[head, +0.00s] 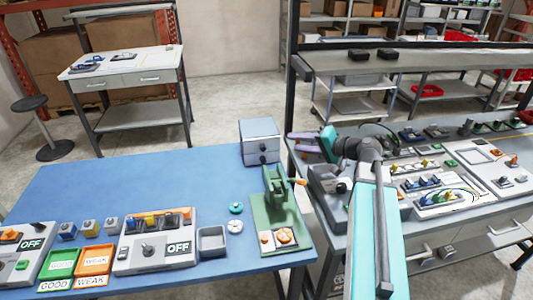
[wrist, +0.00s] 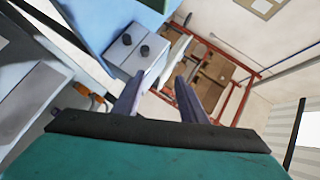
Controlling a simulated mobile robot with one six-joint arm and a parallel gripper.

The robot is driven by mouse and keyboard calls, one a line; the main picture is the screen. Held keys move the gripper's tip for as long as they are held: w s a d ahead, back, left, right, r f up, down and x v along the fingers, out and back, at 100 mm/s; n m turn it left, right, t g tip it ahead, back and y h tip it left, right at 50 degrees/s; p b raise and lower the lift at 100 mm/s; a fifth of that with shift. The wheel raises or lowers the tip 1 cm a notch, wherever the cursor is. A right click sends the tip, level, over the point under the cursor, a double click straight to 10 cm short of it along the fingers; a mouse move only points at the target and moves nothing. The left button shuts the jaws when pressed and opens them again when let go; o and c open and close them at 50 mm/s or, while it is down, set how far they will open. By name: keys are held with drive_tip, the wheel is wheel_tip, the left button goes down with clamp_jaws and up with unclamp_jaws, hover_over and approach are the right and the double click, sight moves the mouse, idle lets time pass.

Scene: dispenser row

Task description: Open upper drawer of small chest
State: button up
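The small grey chest (head: 260,142) stands at the back right corner of the blue table. Its front carries two dark round knobs, one above the other, and both drawers look shut. In the wrist view the chest (wrist: 137,60) appears tilted at upper centre-left, with both knobs (wrist: 126,39) showing. My gripper (wrist: 159,80) has its two purple fingers spread apart with nothing between them. In the head view my gripper (head: 297,140) is just right of the chest, apart from its knobs, and my arm partly hides it.
A green press (head: 277,205) stands on the blue table (head: 150,175) in front of the chest. A grey bin (head: 212,241) and two small round parts lie left of it. The table's middle back is clear. A grey bench with several devices is at right.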

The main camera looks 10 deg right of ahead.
drive_tip(key=shift+w+a+f+b, duration=0.1)
drive_tip(key=shift+f+b, duration=1)
drive_tip(key=shift+f, duration=0.2)
drive_tip(key=shift+w+a+f+b, duration=0.1)
drive_tip(key=shift+f+b, duration=1)
drive_tip(key=shift+f, duration=0.15)
drive_tip(key=shift+w, duration=0.1)
drive_tip(key=p, duration=0.4)
approach(264, 149)
drive_tip(key=x, duration=0.7)
drive_tip(key=shift+w+a+f, duration=0.15)
drive_tip(key=shift+w, duration=0.15)
drive_tip(key=shift+c, duration=0.4)
clamp_jaws()
